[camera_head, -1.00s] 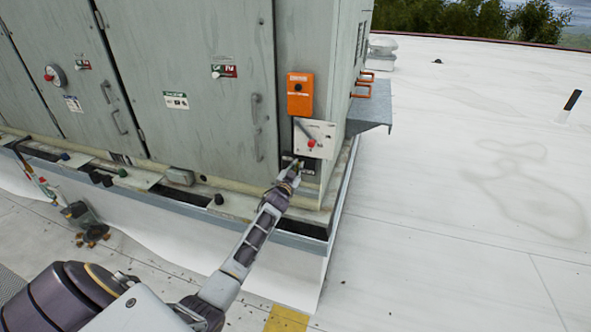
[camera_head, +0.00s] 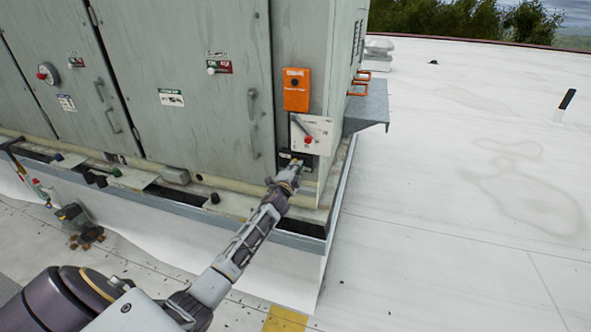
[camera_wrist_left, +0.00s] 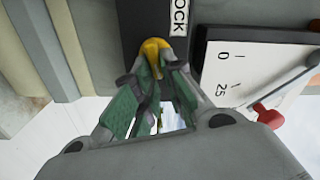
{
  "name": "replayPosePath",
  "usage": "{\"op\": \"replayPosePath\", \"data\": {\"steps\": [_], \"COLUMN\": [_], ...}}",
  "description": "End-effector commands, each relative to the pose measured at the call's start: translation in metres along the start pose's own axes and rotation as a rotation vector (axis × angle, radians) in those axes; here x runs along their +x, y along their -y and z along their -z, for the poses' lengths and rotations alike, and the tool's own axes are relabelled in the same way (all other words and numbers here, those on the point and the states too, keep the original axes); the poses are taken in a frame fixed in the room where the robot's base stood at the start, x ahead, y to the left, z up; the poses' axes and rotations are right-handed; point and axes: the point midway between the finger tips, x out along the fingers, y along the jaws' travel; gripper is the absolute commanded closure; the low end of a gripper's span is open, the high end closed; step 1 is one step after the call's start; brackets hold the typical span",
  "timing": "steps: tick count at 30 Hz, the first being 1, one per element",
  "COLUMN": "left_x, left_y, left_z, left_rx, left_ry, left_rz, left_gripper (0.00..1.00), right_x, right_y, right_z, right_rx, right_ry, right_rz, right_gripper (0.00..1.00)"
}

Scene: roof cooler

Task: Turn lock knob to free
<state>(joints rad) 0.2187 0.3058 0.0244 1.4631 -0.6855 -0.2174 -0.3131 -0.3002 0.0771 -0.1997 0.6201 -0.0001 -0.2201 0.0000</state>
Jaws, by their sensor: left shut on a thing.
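The lock knob (camera_wrist_left: 153,47) is yellow and sits on a dark plate (camera_head: 285,157) low on the cabinet's right end. In the left wrist view, a white label ending in "OCK" (camera_wrist_left: 179,17) is beside it. My left gripper (camera_head: 296,166) reaches up to this plate. Its green-padded fingers (camera_wrist_left: 152,72) are shut on the knob, one on each side, and cover part of it. The knob's exact turn angle is hard to read. My right gripper is in neither view.
Just above the knob is a white dial panel (camera_head: 301,124) with a grey lever and a red knob (camera_head: 308,139). An orange box (camera_head: 296,89) is higher up. A grey ledge (camera_head: 368,108) juts out at right. Open white roof (camera_head: 450,220) lies beyond.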

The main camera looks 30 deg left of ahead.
Motion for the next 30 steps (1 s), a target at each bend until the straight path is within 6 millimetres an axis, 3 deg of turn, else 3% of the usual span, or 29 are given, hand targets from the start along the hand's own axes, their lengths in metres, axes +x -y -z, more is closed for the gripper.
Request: {"op": "replayPosePath", "data": {"steps": [12,28,29,30], "left_x": [-0.0001,-0.0002,-0.0002,-0.0002], "left_y": [-0.0051,-0.0059,-0.0059,-0.0059], "left_z": [0.0002,0.0001,0.0001,0.0000], "left_rx": [0.240,0.270,0.270,0.270], "left_ry": [-0.002,-0.001,-0.001,-0.001], "left_rz": [-0.001,-0.002,-0.002,-0.002], "left_gripper": [1.00,1.00,0.86,0.81], "right_x": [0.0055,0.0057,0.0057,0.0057], "right_y": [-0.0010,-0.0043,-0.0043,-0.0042], "right_z": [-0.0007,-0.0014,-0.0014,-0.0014], "right_rx": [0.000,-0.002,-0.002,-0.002], "right_ry": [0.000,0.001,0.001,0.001], "right_rz": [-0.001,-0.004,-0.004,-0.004], "right_gripper": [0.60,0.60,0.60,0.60]}}
